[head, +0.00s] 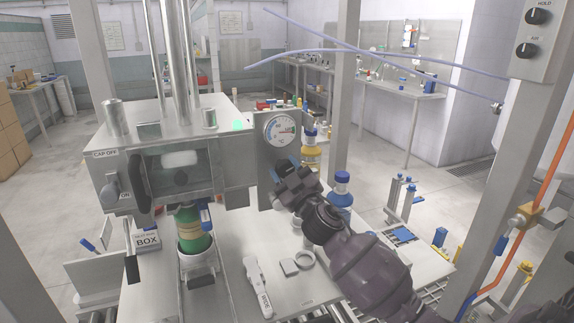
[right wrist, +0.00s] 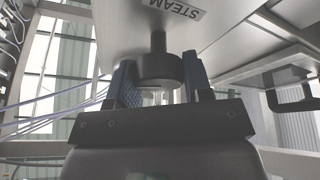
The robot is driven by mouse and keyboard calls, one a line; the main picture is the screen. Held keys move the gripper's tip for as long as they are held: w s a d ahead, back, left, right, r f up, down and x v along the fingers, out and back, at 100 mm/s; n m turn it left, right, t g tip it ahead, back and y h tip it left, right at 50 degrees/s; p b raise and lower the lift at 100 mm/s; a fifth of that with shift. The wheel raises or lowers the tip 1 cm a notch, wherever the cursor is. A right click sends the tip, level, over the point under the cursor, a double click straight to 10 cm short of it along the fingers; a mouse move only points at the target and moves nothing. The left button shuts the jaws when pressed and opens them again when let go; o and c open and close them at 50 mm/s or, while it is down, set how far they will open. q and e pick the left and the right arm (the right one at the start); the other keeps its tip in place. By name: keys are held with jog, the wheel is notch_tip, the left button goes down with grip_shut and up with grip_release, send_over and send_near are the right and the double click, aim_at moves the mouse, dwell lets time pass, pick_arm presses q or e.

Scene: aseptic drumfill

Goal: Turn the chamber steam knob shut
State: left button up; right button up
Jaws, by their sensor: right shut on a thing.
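The steam knob (right wrist: 160,68) is dark and round on a short stem, under a panel with a STEAM label (right wrist: 170,8) in the right wrist view. My right gripper (right wrist: 160,88) has its two blue-padded fingers on either side of the knob and is shut on it. In the head view my right gripper (head: 284,172) is at the plate just below the pressure gauge (head: 281,130), and it hides the knob there. The steel filling chamber (head: 180,165) stands to its left. My left gripper is not in view.
A blue-capped bottle (head: 342,186) stands close behind my right arm. A green bottle (head: 194,228) stands under the chamber. A white tool (head: 257,284) and a ring (head: 304,261) lie on the steel table (head: 235,300). An upright post (head: 343,90) stands behind.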

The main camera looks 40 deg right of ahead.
jog(key=n+y+p, duration=0.1)
jog(key=n, duration=0.1)
jog(key=n+y+p, duration=0.1)
jog(key=n+p, duration=0.1)
jog(key=n, duration=0.1)
jog(key=n+g+y+p, duration=0.1)
jog(key=n+p, duration=0.1)
jog(key=shift+r, duration=0.25)
jog(key=shift+n+g+y+p, duration=0.35)
jog(key=shift+n+p, duration=0.25)
jog(key=shift+n, duration=0.2)
jog(key=shift+d+n+y+p, duration=0.1)
jog(key=shift+n+y+p, duration=0.2)
jog(key=shift+n, duration=0.2)
jog(key=n+g+p, duration=0.1)
jog(key=n, duration=0.1)
jog(key=shift+f+n, duration=0.15)
jog(key=shift+n, duration=0.25)
jog(key=shift+n+g+y, duration=0.25)
jog(key=shift+n+g, duration=0.4)
jog(key=shift+n, duration=0.95)
jog(key=o, duration=0.9)
jog(key=shift+f, duration=0.1)
